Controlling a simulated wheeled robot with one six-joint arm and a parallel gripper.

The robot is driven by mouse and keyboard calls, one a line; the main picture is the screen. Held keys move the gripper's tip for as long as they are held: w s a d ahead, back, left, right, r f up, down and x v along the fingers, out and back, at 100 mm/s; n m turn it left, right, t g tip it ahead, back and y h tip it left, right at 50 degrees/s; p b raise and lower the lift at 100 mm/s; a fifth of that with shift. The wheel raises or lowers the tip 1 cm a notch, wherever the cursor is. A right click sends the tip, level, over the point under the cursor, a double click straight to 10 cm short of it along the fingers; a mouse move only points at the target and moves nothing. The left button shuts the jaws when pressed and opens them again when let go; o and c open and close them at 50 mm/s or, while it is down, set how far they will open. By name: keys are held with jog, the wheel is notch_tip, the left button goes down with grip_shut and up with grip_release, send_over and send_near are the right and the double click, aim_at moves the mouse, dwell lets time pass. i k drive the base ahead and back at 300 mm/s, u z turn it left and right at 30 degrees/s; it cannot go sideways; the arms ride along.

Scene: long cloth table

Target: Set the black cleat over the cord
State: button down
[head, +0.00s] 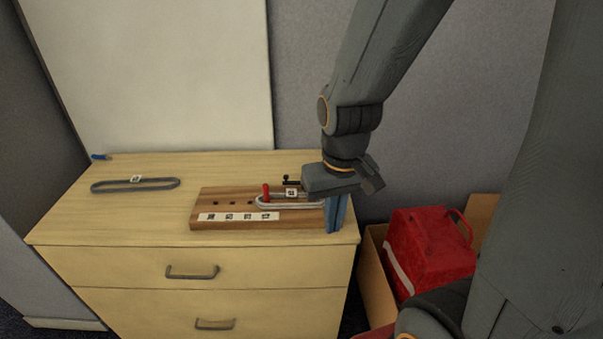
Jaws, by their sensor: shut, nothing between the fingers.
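A wooden board (235,194) lies on top of a pale wooden chest of drawers. A grey cord loop (280,207) with a small white tag lies on the board, its left end around an upright red peg (266,192). A small black piece, seemingly the cleat (291,180), stands at the board's back edge just behind the cord; I cannot tell whether they touch. My gripper (335,229) points down at the board's right end, its blue fingers shut and empty. It hides the cord's right end.
The board has a row of dark holes and white labels along its front. A second grey loop (110,189) lies at the left of the chest top (80,220). A small blue item (100,157) lies at the back left. A red bag (430,245) sits in a cardboard box at right.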

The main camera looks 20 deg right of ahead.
aim_at(285, 176)
jog(key=u, duration=0.05)
jog(key=k, duration=1.05)
jog(key=u, duration=0.2)
jog(key=i, duration=1.45)
jog(key=z, duration=0.35)
